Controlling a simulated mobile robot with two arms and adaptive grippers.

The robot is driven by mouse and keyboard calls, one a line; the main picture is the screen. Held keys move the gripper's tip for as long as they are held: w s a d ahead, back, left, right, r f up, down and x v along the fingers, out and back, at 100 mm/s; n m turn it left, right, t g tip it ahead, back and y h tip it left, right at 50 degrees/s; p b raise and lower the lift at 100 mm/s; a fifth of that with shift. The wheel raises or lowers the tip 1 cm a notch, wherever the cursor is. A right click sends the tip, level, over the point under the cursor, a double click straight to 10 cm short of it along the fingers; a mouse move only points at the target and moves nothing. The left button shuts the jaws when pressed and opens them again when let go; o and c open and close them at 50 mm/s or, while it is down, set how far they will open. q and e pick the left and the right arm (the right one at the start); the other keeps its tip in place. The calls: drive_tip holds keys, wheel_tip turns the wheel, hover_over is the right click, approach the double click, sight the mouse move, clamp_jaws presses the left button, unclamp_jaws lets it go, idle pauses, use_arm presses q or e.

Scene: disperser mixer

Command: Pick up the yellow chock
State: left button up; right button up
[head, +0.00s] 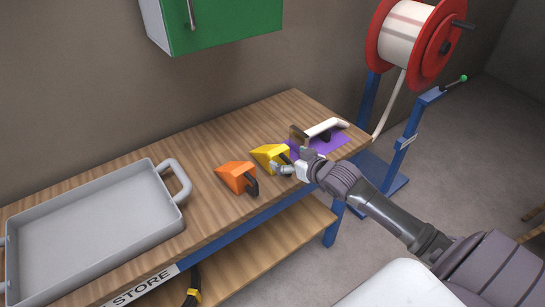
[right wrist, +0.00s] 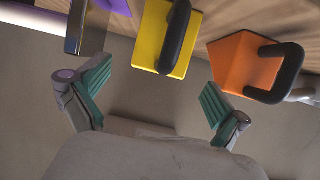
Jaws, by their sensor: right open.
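The yellow chock (head: 268,155) is a wedge with a black handle on its front face, on the wooden bench near its front edge. In the right wrist view the yellow chock (right wrist: 150,36) is upper middle, with its handle toward the camera. My right gripper (head: 283,167) is at the chock's front right in the head view. In the right wrist view my right gripper (right wrist: 155,95) is open and empty, its green-padded fingers wide apart and short of the chock. In the head view the gripper overlaps part of the handle. My left gripper is not in view.
An orange chock (head: 237,176) with a black handle stands just left of the yellow one. A tool with a pale handle (head: 324,127) lies on a purple mat (head: 335,143) to the right. A grey tray (head: 95,230) fills the bench's left. A green cabinet (head: 220,22) hangs above.

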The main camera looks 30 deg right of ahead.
sight(281, 152)
drive_tip(key=shift+w+f, duration=0.1)
drive_tip(key=shift+w, duration=0.5)
drive_tip(key=x, duration=0.4)
drive_tip(key=shift+w+a+p, duration=0.1)
drive_tip(key=shift+w+p, duration=0.15)
drive_tip(key=shift+p, duration=0.05)
drive_tip(key=shift+s, duration=0.1)
drive_tip(key=shift+c, duration=0.3)
drive_tip(key=c, duration=1.6)
